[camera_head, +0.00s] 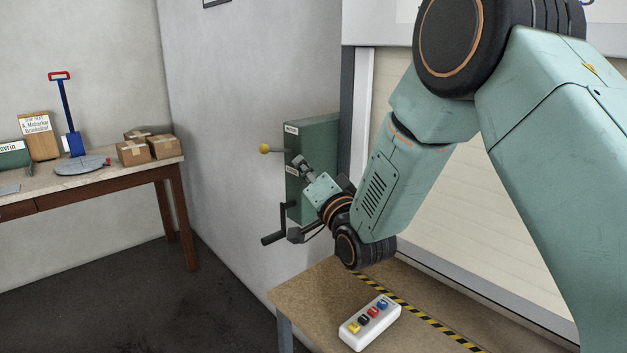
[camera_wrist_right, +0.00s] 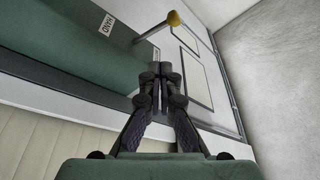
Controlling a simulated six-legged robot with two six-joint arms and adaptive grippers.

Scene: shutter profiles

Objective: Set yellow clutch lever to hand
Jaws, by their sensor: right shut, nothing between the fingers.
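The yellow clutch lever is a pale rod with a yellow ball knob (camera_head: 264,149). It sticks out from the green box (camera_head: 318,135) on the wall, at a height between the box's two white labels. In the right wrist view the knob (camera_wrist_right: 173,18) is beyond my fingertips, and a label there reads HAND (camera_wrist_right: 105,22). My right gripper (camera_head: 299,162) is shut and empty, just below and to the right of the knob. The fingertips (camera_wrist_right: 161,70) look close to the rod; I cannot tell whether they touch. My left gripper is not in view.
A black crank handle (camera_head: 273,238) hangs below the green box. A white control box with coloured buttons (camera_head: 370,322) lies on the near table (camera_head: 300,287). A workbench (camera_head: 100,178) with cartons and a blue shovel stands at the left. The floor between is clear.

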